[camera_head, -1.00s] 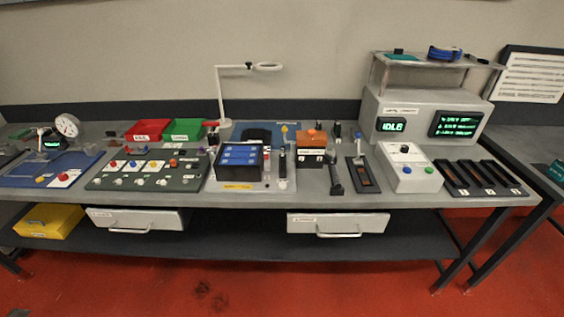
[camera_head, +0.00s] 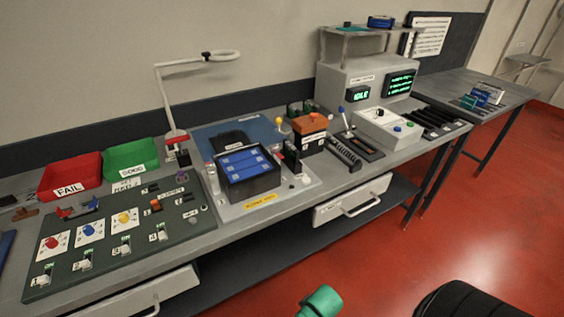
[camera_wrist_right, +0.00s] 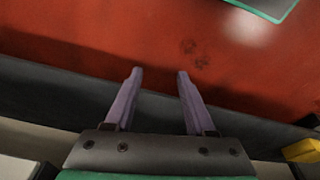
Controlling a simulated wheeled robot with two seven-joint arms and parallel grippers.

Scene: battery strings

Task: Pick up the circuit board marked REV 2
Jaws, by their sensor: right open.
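On the far side table at the right of the head view, a small group of green and blue board-like pieces (camera_head: 482,99) stands together. They are too small for me to read any marking, so I cannot tell whether one says REV 2. My right gripper (camera_wrist_right: 158,73) shows in the right wrist view, its two fingers apart with nothing between them, above the red floor and a dark shelf edge. It is away from these pieces. My left gripper is not in view.
The long grey bench holds a red FAIL bin (camera_head: 70,176), a green bin (camera_head: 130,160), a switch panel (camera_head: 120,262), a blue-topped battery box (camera_head: 246,172), a lamp (camera_head: 165,100) and a grey console (camera_head: 345,78). Drawer handles stick out in front. Red floor is open at the right.

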